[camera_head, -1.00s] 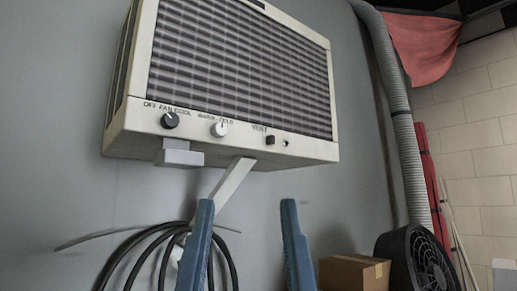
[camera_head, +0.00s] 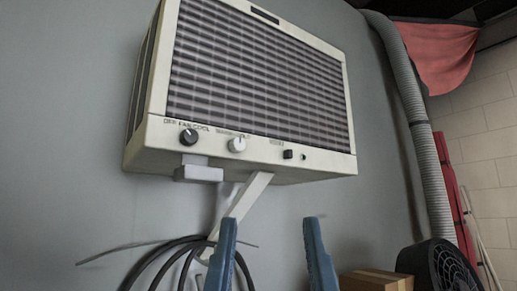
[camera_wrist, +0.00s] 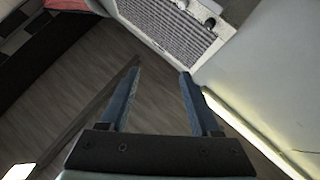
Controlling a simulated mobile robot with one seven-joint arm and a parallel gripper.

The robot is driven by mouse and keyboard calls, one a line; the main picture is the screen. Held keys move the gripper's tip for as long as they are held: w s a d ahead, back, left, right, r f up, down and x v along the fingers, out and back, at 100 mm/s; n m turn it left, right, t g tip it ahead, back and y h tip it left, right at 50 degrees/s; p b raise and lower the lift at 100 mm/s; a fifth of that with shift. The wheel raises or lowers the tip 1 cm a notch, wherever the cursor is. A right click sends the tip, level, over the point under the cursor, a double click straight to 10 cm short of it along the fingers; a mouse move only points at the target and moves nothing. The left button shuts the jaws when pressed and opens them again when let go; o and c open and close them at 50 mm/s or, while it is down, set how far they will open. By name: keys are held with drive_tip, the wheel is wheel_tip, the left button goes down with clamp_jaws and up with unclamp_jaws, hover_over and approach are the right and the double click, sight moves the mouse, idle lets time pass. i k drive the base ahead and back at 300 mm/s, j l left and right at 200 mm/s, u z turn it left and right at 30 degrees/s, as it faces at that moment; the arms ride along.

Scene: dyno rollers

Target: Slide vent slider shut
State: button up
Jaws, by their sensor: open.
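A cream wall-mounted air conditioner (camera_head: 145,158) with a dark grey louvred front hangs on the grey wall. Its lower strip carries a black knob (camera_head: 188,137), a white knob (camera_head: 237,144) and a small black square control (camera_head: 288,154) under a label too blurred to read surely. I cannot tell which part is the vent slider. My gripper (camera_head: 270,245) is open and empty, its blue fingers below the unit and apart from it. In the wrist view the open fingers (camera_wrist: 158,85) are over the floor, with the unit's grille (camera_wrist: 165,28) at the top.
A light block (camera_head: 198,174) and a diagonal support bar (camera_head: 245,200) are under the unit. Black cable loops (camera_head: 165,262) hang at lower left. A cardboard box (camera_head: 375,281), a black fan (camera_head: 440,266) and a grey hose (camera_head: 415,110) are at right.

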sight(288, 153)
drive_tip(key=i+j+u, duration=0.1)
drive_tip(key=i+j, duration=0.2)
drive_tip(key=i, duration=0.15)
drive_tip(key=i+j+u, duration=0.1)
drive_tip(key=i+j, duration=0.15)
drive_tip(key=i, duration=0.2)
